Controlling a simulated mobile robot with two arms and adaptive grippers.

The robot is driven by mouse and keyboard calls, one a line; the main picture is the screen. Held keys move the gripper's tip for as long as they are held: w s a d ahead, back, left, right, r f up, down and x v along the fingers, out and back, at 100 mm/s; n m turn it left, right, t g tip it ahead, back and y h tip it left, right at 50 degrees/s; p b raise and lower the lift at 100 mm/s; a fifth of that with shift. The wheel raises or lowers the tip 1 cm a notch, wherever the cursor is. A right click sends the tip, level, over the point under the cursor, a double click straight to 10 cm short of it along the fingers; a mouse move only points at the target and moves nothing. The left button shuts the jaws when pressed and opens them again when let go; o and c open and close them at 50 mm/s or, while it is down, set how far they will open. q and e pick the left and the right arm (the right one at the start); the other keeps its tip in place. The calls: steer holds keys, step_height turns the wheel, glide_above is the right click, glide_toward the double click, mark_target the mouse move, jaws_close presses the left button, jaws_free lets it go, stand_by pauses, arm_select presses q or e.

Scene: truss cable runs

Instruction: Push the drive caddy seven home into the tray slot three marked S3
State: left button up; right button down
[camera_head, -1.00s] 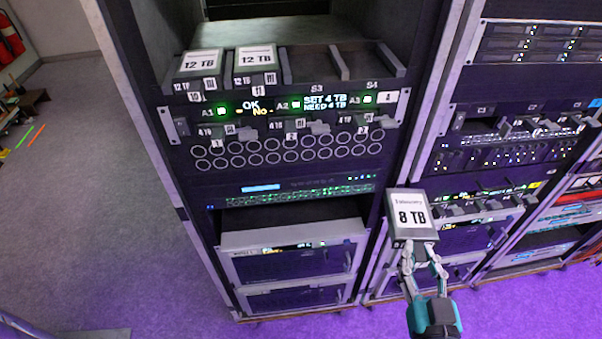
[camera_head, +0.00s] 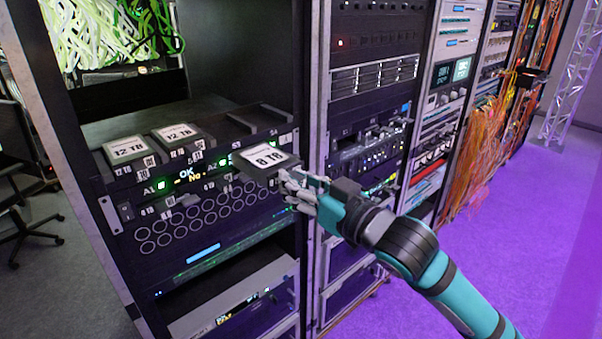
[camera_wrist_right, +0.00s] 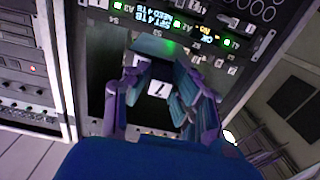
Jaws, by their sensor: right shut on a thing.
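The drive caddy seven (camera_head: 266,160), a dark box with a white "8 TB" label on top, is held in my right gripper (camera_head: 292,182). In the right wrist view its end shows the number 7 (camera_wrist_right: 157,88) between the fingers of the right gripper (camera_wrist_right: 150,102). The tray (camera_head: 240,119) is on the rack at the left; its S3 mark (camera_head: 236,144) shows just behind the caddy. The caddy is in front of the tray's right part, roughly level with its front edge. I cannot tell whether it touches. My left gripper is not in view.
Two "12 TB" caddies (camera_head: 127,150) (camera_head: 178,133) sit in the tray's left slots. Lit displays (camera_head: 187,173) and a panel of round holes (camera_head: 180,222) lie below the tray. The rack post (camera_head: 313,120) stands right of the caddy. Purple-lit floor (camera_head: 500,240) is open at right.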

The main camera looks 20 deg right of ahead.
mark_target(280, 161)
steer(key=shift+w+d+r, duration=0.15)
steer(key=shift+d+r, duration=0.15)
steer(key=shift+r, duration=0.6)
steer(key=shift+w+a+r, duration=0.1)
steer(key=shift+w+a, duration=0.1)
steer(key=shift+w, duration=0.2)
steer(key=shift+w+a, duration=0.15)
steer(key=shift+w, duration=0.25)
steer(key=shift+x, duration=1.7)
steer(key=shift+w, duration=0.2)
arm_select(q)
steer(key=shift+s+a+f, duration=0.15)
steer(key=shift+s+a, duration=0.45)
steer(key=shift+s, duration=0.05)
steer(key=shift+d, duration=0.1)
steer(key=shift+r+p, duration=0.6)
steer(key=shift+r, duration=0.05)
